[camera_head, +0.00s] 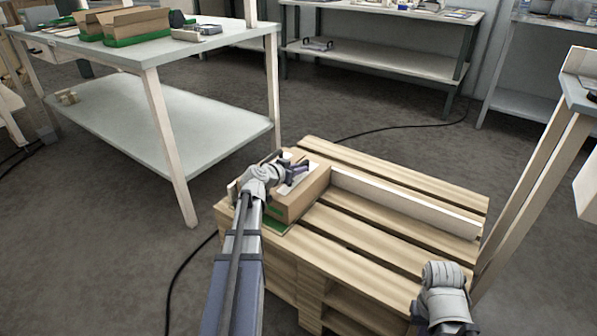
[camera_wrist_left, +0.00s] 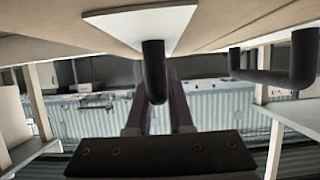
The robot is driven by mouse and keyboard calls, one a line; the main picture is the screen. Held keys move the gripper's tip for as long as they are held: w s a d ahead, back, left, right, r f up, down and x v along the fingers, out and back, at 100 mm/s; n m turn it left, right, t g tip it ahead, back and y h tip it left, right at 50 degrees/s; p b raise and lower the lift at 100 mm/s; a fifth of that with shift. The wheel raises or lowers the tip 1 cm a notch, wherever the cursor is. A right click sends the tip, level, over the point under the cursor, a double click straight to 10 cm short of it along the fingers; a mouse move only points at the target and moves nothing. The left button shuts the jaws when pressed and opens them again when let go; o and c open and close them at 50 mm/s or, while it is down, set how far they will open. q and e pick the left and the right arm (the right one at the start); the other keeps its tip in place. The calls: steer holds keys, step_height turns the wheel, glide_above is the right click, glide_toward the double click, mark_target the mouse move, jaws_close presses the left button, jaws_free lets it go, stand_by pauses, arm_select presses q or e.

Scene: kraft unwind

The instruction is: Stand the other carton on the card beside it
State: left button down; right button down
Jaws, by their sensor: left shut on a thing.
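A brown carton (camera_head: 306,197) with a green marking stands at the left end of the pallet. A green card (camera_head: 272,226) shows at its foot; whether the carton's base touches it is hidden. My left gripper (camera_head: 296,171) is at the carton's top, shut on a dark handle that rises from a white plate. In the left wrist view the handle (camera_wrist_left: 154,72) stands in front of the jaws, and a second dark bar (camera_wrist_left: 298,62) is at the right. My right arm's wrist (camera_head: 445,298) is low at the right, off the pallet; its fingertips do not show clearly.
The wooden pallet (camera_head: 375,225) carries a long pale strip (camera_head: 405,200) running right from the carton. A table (camera_head: 150,52) at the left holds open cartons (camera_head: 128,24) with green bases. A post stands close at the right. The pallet's front right is clear.

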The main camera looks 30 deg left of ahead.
arm_select(q)
steer(key=shift+f, duration=0.2)
steer(key=c, duration=0.8)
jaws_free()
steer(key=shift+r, duration=0.1)
steer(key=shift+r, duration=0.2)
steer(key=p+v, duration=0.4)
steer(key=v, duration=0.6)
steer(key=shift+s, duration=0.2)
steer(key=shift+p+v, duration=0.3)
steer(key=shift+v, duration=0.5)
